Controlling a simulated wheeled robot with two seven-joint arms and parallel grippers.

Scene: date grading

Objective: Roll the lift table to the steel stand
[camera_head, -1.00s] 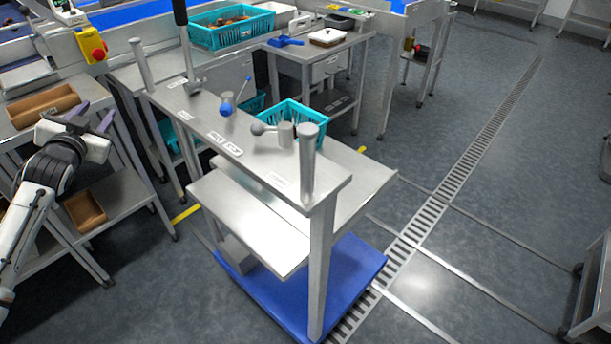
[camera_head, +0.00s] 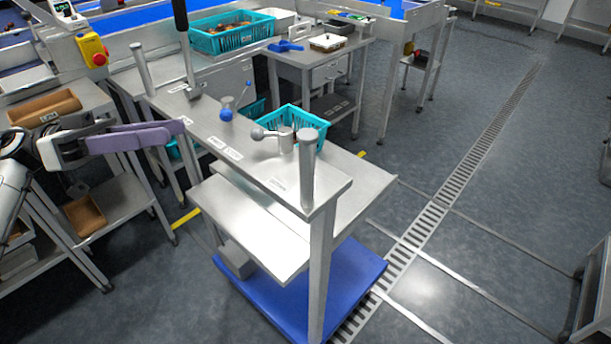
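The lift table (camera_head: 335,275) stands in the middle, with a blue base, steel decks and a top panel carrying labels, a blue knob (camera_head: 226,114) and a grey ball lever (camera_head: 262,134). Upright posts rise at the panel's ends, the near one (camera_head: 308,165) and the far one (camera_head: 141,68). A teal basket (camera_head: 312,122) shows behind the panel. My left gripper (camera_head: 181,129) points right with purple fingers near the panel's left edge. Its fingers overlap, so contact and opening are unclear. My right gripper is out of view. I cannot tell which steel furniture is the stand.
Steel shelving with brown trays (camera_head: 44,107) stands at the left. Behind are a drawer bench (camera_head: 325,72), a teal basket of dates (camera_head: 232,36) and a yellow box with a red button (camera_head: 93,50). Another steel frame (camera_head: 592,300) is at the right edge. Open floor with a drain grate (camera_head: 450,187) lies to the right.

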